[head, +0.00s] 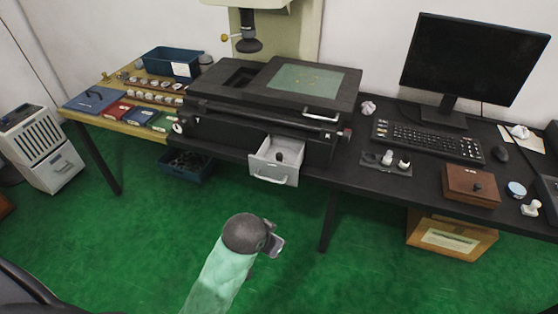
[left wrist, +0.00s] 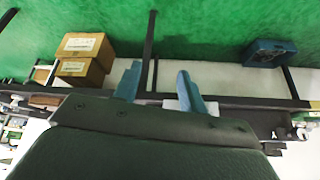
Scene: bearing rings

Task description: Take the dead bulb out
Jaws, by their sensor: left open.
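A pale grey drawer (head: 275,178) stands pulled out from the front of the black measuring machine (head: 318,137). A small dark object, which looks like the bulb (head: 279,157), sits inside the drawer. My left gripper (head: 273,243) is in front of and below the drawer, apart from it and empty. In the left wrist view its two blue fingers (left wrist: 159,85) are spread apart. A pale patch behind the fingers there may be the drawer; I cannot tell. My right gripper is not in view.
A small holder (head: 386,168) with pale pieces stands on the dark desk right of the machine, near the keyboard (head: 430,141). A wooden box (head: 471,186) is further right. A blue bin (head: 186,165) and a cardboard box (head: 450,235) are below. The green floor before the drawer is clear.

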